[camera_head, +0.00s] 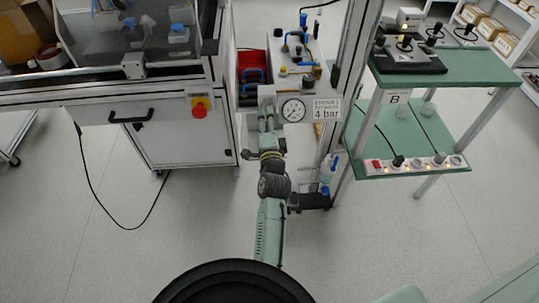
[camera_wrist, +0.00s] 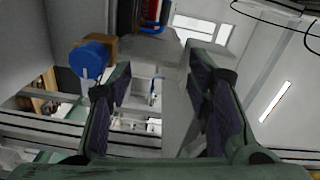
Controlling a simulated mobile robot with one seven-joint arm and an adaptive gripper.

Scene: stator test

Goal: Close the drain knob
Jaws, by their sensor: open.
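A round blue knob (camera_wrist: 88,60) shows in the wrist view at the upper left, in front of a brown block; I take it to be the drain knob. My gripper (camera_wrist: 158,68) is open, with nothing between its dark fingers. The knob lies to the left of the left finger, outside the gap, and looks apart from it.
The station sign (camera_head: 326,109) reads 4 bar. A white cabinet (camera_head: 185,140) with a red emergency button (camera_head: 200,107) stands to the left. A green two-level table (camera_head: 455,68) with a power strip (camera_head: 420,164) stands to the right. The near floor is mostly clear.

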